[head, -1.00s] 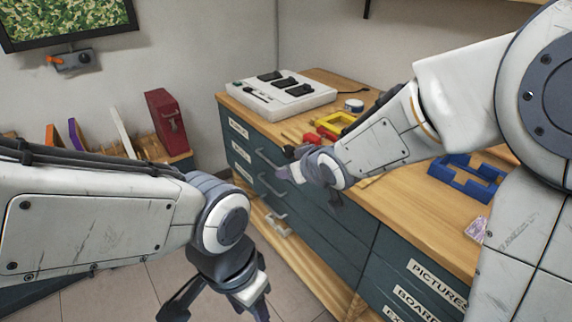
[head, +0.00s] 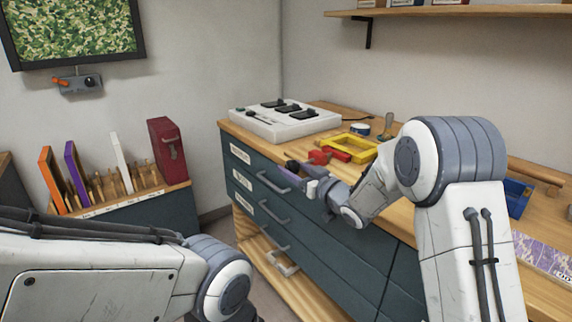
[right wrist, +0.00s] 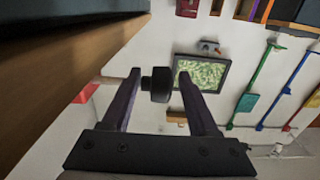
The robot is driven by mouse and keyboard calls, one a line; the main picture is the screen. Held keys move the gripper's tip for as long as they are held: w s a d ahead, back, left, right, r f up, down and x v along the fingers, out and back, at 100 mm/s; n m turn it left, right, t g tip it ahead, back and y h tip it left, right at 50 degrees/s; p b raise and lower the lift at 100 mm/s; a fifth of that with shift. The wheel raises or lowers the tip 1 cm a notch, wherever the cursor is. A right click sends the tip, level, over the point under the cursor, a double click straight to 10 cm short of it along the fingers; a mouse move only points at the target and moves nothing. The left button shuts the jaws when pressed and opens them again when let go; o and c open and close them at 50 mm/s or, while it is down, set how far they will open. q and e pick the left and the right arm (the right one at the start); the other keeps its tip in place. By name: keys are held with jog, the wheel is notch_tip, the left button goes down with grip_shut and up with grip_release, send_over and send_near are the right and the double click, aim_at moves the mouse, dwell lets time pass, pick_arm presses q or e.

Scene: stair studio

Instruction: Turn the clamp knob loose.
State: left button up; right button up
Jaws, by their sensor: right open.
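The clamp knob is a black round knob (right wrist: 157,84) on a short stem in the right wrist view. In the head view a small dark piece (head: 292,165) at the bench's front edge looks like it, partly hidden by my gripper. A red clamp-like body (head: 320,157) sits just behind, at the bench edge. My right gripper (head: 302,171) is at that edge, open. In the right wrist view its two fingers (right wrist: 160,76) stand on either side of the knob, with gaps showing. My left gripper is out of frame; only its arm shows.
The bench top (head: 400,215) holds a white control panel (head: 285,121), a yellow frame (head: 368,152), a tape roll (head: 360,129) and a blue tray (head: 518,197). Drawer handles (head: 274,181) project below the edge. A wall shelf (head: 450,12) hangs above.

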jog(key=x, duration=0.3)
jog(key=shift+w+a, duration=0.2)
jog(key=shift+w, duration=0.1)
